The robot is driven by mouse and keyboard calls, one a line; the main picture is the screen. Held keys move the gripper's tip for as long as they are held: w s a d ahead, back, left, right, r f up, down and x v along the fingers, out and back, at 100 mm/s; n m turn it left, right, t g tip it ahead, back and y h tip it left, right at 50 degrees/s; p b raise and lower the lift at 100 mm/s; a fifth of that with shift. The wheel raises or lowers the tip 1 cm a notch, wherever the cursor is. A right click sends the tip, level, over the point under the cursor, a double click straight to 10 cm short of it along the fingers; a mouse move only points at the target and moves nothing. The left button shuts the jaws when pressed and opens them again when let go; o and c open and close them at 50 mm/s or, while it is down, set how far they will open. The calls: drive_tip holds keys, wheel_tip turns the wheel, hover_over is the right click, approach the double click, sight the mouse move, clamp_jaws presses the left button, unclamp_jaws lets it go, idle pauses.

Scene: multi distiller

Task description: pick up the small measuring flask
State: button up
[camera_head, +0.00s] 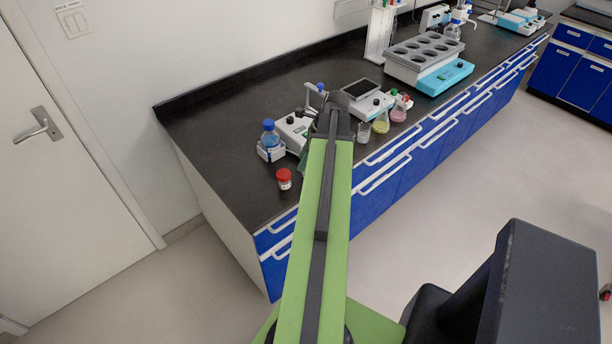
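Small glassware stands on the black bench top just right of the end of my arm. It includes a flask with yellow liquid (381,123), a flask with pink liquid (399,112) and a small clear vessel (363,133). I cannot tell which of these, if any, is the small measuring flask. My green arm reaches up from the bottom of the picture to the bench edge and hides part of the bench behind it. My gripper is hidden beyond the arm's dark end joint.
A blue-capped bottle (270,136) and a red-lidded jar (284,179) stand left of my arm on the bench (225,128). A device with a dark screen (361,90) is behind the flasks. A grey rack with holes (424,55) is further right. The far left bench top is clear.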

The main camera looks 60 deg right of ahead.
clamp_jaws()
drive_tip(key=shift+r, duration=0.1)
idle(0.4)
